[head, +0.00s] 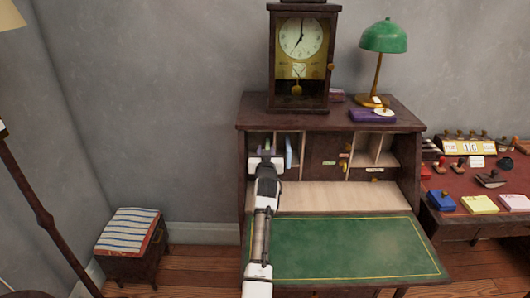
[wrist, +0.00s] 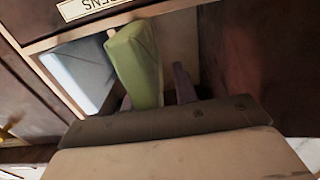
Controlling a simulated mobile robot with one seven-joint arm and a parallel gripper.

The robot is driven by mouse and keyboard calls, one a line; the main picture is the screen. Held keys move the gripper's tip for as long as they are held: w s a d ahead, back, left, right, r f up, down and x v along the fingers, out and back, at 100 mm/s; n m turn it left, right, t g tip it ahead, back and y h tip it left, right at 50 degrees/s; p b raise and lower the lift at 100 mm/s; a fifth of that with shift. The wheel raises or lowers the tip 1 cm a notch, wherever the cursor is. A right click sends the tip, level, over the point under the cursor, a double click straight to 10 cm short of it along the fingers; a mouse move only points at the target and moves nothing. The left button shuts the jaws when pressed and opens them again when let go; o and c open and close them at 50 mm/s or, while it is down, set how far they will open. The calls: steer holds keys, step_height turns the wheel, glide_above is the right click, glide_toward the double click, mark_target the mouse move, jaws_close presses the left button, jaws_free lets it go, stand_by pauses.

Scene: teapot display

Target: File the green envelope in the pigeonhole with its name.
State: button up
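The green envelope (wrist: 138,62) stands on edge inside a pigeonhole of the desk, slightly tilted in the wrist view. My gripper (wrist: 155,95) reaches into that pigeonhole. Its dark fingers are on either side of the envelope, with a visible gap on the right, so it looks open. The envelope's lower end is hidden by my gripper. A label (wrist: 88,8) appears upside down at the pigeonhole's edge; only "ENS" is legible. In the head view my gripper (head: 266,160) is at the upper left pigeonholes, and mostly hides the envelope.
A pale blue envelope (wrist: 78,72) stands beside the green one; it also shows in the head view (head: 289,150). A clock (head: 299,55) and a green lamp (head: 384,38) stand on the desk top. The green writing surface (head: 345,248) below is clear.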

steer(key=shift+d, duration=0.6)
steer(key=shift+s+f, duration=0.2)
steer(key=shift+s, duration=0.25)
steer(key=s+a+b, duration=0.1)
steer(key=s+b, duration=0.1)
steer(key=s, duration=1.1)
steer(key=shift+r, duration=0.25)
